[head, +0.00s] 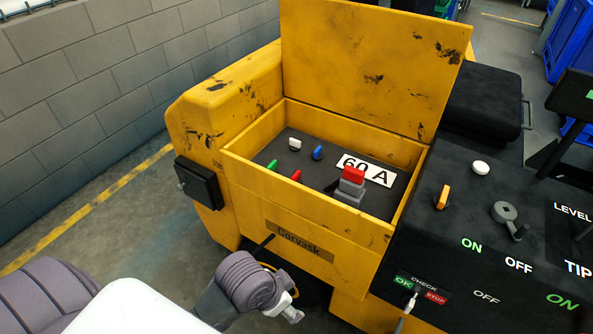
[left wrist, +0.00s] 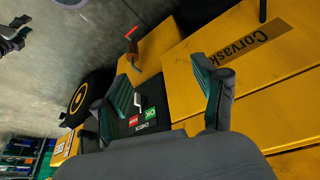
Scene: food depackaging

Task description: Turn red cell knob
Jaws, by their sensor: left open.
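In the head view a small red knob (head: 296,175) sits on the dark floor of the open yellow box (head: 257,214), near its front wall. A green knob (head: 272,164), a blue knob (head: 317,152) and a white knob (head: 295,143) sit around it. My left arm reaches in low in front of the box, outside it. In the left wrist view my left gripper (left wrist: 163,68) is open and empty, its two fingers apart, with the machine's front beyond them. The red knob does not show in that view. My right gripper is not in view.
A red-topped grey block (head: 352,183) stands in the box beside a "60 A" label (head: 365,169). The box's lid (head: 370,65) stands open behind. A black control panel (head: 460,275) with switches lies to the right. A grey wall (head: 100,90) is at the left.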

